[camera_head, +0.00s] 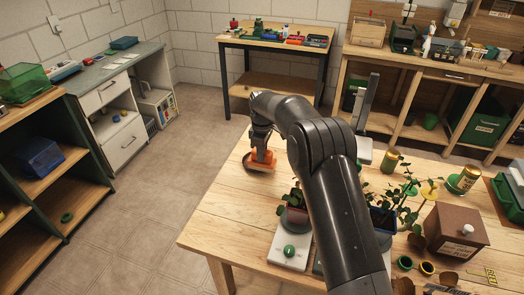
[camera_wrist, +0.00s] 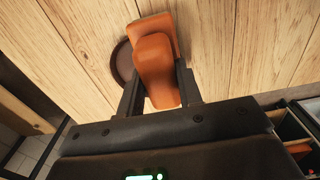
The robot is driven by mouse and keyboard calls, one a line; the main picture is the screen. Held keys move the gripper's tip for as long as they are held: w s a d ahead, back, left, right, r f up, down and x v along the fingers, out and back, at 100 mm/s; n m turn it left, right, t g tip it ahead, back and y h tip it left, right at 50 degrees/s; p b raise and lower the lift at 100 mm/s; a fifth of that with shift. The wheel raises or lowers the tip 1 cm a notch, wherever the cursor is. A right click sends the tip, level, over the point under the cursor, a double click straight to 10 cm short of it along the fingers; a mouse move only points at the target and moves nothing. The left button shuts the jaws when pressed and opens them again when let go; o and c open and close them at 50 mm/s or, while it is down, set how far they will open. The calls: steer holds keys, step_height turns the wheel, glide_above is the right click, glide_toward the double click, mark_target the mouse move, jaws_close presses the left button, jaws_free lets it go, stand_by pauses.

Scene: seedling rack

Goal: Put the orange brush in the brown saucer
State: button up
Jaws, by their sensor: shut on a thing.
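The orange brush (camera_head: 263,157) is between the fingers of my gripper (camera_head: 262,150), near the far left corner of the wooden table. In the wrist view my gripper (camera_wrist: 158,88) is shut on the brush (camera_wrist: 154,58), with one finger on each side. The brown saucer (camera_head: 249,165) lies on the table directly under or just beside the brush. In the wrist view the saucer (camera_wrist: 123,62) shows as a round rim to the left of the brush, which hides its right part. I cannot tell whether the brush touches the saucer.
A potted plant (camera_head: 294,206) and a white tray with a green knob (camera_head: 290,251) stand nearer on the table. The table (camera_head: 222,212) is bare left of the plants.

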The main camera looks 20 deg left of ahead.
steer(key=o, duration=1)
steer(key=shift+o, duration=0.2)
step_height(320, 180, up, 13)
steer(key=s+d+r+m+t, duration=0.1)
steer(key=s+d+r+m, duration=0.15)
steer(key=d+r, duration=0.4)
steer(key=s+d+r+m+t, duration=0.1)
steer(key=s+d+r+m, duration=0.15)
steer(key=d+r, duration=0.45)
steer(key=s+d+r+m, duration=0.1)
steer(key=s+d+m, duration=0.1)
steer(key=s+d, duration=0.2)
steer(key=s+d+r+m+t, duration=0.1)
steer(key=s+d+m, duration=0.1)
steer(key=s+d, duration=0.3)
steer(key=s+d+r+m, duration=0.1)
steer(key=s+d, duration=0.4)
steer(key=d, duration=0.2)
steer(key=shift+s+d+r+m+y, duration=0.1)
steer(key=shift+s+r+m+y, duration=0.1)
steer(key=shift+r+m+y, duration=0.15)
steer(key=s+d+f+m+t, duration=0.1)
steer(key=s+d+f+m, duration=0.2)
steer(key=s, duration=0.6)
steer(key=s+d+f+m+t, duration=0.1)
steer(key=s+d+f+m, duration=0.3)
steer(key=s+d, duration=0.3)
steer(key=s, duration=0.3)
steer(key=shift+f+t, duration=0.3)
steer(key=shift+f, duration=0.1)
